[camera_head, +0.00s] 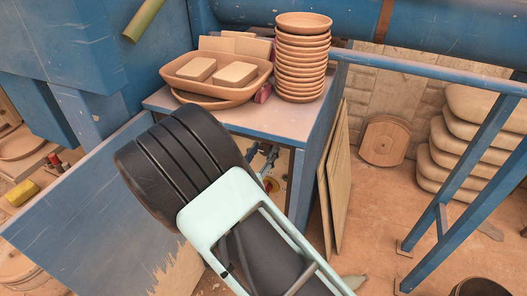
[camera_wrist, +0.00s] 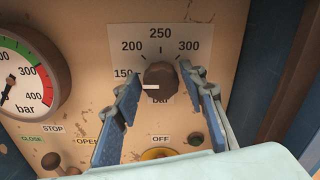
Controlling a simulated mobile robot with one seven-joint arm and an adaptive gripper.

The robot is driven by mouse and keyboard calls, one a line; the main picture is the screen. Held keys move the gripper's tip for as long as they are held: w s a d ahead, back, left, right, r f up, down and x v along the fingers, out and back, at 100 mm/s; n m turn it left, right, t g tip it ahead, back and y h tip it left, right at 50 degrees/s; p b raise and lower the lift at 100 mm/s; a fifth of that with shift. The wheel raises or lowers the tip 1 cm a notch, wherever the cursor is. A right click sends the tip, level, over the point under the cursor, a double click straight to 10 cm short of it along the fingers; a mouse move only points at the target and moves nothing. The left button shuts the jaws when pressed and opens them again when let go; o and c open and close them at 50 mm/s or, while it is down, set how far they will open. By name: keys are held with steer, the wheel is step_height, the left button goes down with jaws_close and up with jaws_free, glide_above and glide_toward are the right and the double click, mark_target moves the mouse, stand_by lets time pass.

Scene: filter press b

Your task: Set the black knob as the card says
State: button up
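The black knob (camera_wrist: 161,76) sits on the beige panel in the wrist view, at the centre of a white scale plate (camera_wrist: 197,42) marked from 150 to 350 bar. Its white pointer mark faces left, just below the 150 label. My gripper (camera_wrist: 161,80) is open, with one blue finger on each side of the knob. The fingertips are close to it; I cannot tell whether they touch. In the head view my arm hides the gripper and the knob. I see no readable card in either view.
A pressure gauge (camera_wrist: 28,75) is left of the knob. Below are a small dark knob (camera_wrist: 50,161), a yellow-ringed control (camera_wrist: 157,154) and labels. A blue cabinet (camera_head: 318,125) carries stacked bowls (camera_head: 301,58) and a tray (camera_head: 250,88). An open blue door (camera_head: 85,215) stands left.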

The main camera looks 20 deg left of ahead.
steer(key=c, duration=0.8)
